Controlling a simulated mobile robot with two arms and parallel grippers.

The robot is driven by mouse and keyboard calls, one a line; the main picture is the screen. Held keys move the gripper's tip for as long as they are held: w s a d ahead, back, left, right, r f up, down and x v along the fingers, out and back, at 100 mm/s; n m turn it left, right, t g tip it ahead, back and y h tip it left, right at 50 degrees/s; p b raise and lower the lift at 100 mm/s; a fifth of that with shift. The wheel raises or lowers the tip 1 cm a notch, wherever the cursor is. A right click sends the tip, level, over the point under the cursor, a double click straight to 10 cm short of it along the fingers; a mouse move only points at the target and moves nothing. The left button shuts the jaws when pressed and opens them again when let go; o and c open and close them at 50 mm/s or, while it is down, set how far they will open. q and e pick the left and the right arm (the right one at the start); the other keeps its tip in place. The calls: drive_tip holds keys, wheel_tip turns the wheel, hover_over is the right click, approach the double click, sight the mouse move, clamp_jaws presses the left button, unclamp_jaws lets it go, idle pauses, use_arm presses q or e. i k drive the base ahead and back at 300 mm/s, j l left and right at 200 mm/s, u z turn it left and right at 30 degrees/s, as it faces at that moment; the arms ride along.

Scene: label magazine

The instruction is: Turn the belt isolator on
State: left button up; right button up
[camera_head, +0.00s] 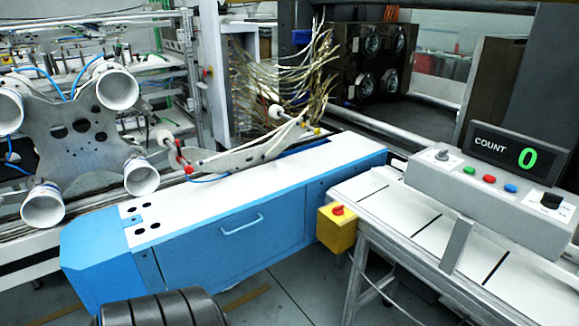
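A yellow box with a red rotary knob (338,211), which looks like the belt isolator (336,234), is mounted at the near left end of the conveyor. The knob is on its top face, and its setting is too small to read. A pale belt with dark cross lines (412,222) runs from there toward the lower right. Neither of my grippers is in view.
A grey control box (480,200) with knobs and red, green and blue buttons stands along the belt's far side. Its display (504,150) reads COUNT 0. A blue cabinet (235,250) stands left of the isolator. Floor shows in front of it.

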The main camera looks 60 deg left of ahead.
sight(338, 210)
drive_tip(key=u, duration=1.45)
